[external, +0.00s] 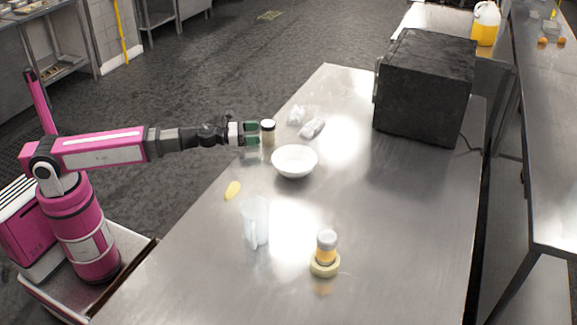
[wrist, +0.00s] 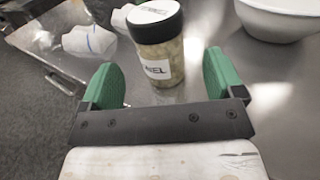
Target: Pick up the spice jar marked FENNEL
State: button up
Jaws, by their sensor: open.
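The spice jar (wrist: 160,62) stands upright on the metal table in the wrist view. It has a black lid with a white label on top and a side label that reads "NEL" in the visible part; the rest of the word is turned away. In the external view the jar (external: 268,133) stands near the table's left edge, left of the white bowl. My gripper (wrist: 162,85) is open, with green finger pads on either side of the line to the jar. The jar stands just ahead of the fingertips or between them; I cannot tell exactly. My gripper (external: 254,133) also shows close to the jar in the external view.
A white bowl (external: 294,161) is close right of the jar. Crumpled whitish packets (external: 312,128) lie behind it. A black box (external: 424,88) stands at the back.

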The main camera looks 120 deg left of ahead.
aim_at(268, 131)
jog(key=shift+x, duration=2.8)
jog(key=shift+s, duration=0.1)
jog(key=c, duration=1.1)
jog(key=shift+o, duration=0.2)
jog(key=shift+d+r, duration=0.1)
jog(key=shift+r, duration=0.15)
